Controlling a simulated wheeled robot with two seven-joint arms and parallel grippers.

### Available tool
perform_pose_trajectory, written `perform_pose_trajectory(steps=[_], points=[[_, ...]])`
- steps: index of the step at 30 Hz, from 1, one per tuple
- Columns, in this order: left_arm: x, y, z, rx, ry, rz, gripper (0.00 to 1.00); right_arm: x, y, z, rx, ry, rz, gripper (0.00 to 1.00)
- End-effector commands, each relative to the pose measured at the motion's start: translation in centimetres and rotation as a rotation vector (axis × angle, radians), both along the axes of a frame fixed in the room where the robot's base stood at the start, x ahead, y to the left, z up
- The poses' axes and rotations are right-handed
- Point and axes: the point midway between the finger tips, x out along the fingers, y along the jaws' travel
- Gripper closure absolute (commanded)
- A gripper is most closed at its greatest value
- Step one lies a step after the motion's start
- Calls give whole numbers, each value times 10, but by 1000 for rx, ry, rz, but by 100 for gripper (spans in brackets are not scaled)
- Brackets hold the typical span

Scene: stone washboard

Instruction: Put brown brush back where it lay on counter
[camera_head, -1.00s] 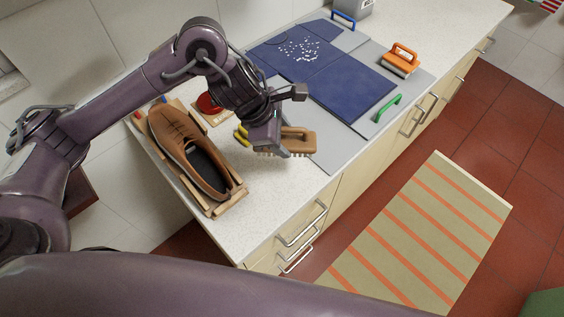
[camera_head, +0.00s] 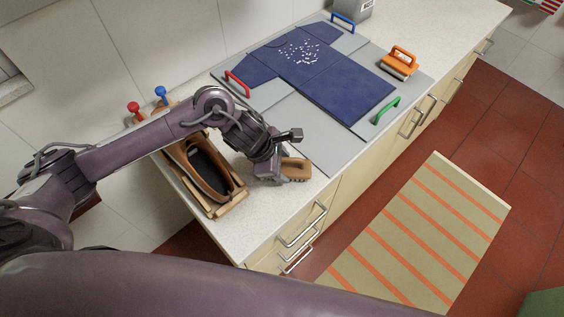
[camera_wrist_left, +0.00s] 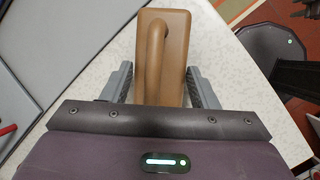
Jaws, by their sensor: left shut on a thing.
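The brown brush (camera_head: 296,169), with a looped handle on top and pale bristles beneath, is at the counter's front part, close to the grey board's near corner. My left gripper (camera_head: 279,167) is shut on it. In the left wrist view the brush (camera_wrist_left: 174,62) sits between the two grey fingers of the left gripper (camera_wrist_left: 163,85). The brush is low over the speckled counter (camera_head: 262,215); I cannot tell whether it touches. My right gripper is not in view.
The grey board with blue panels (camera_head: 345,88) lies behind, with red (camera_head: 238,84), green (camera_head: 388,110) and blue handles. An orange brush (camera_head: 400,62) rests on its right side.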

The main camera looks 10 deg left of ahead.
Motion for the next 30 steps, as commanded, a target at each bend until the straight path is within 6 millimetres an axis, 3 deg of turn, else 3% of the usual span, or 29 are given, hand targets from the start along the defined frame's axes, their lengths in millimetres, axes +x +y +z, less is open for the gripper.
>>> perform_pose_trajectory(steps=[4, 5, 9, 21, 30], points=[[0, 0, -4, -1, -1, -1, 68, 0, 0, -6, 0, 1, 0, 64], [0, 0, -2, 0, 0, 0, 42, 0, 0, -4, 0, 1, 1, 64], [0, 0, -2, 0, 0, 0, 24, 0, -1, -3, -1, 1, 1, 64], [0, 1, 4, 0, -2, 0, 24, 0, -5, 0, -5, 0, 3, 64], [-14, 23, 57, 3, -7, -1, 24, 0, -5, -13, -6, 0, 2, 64]])
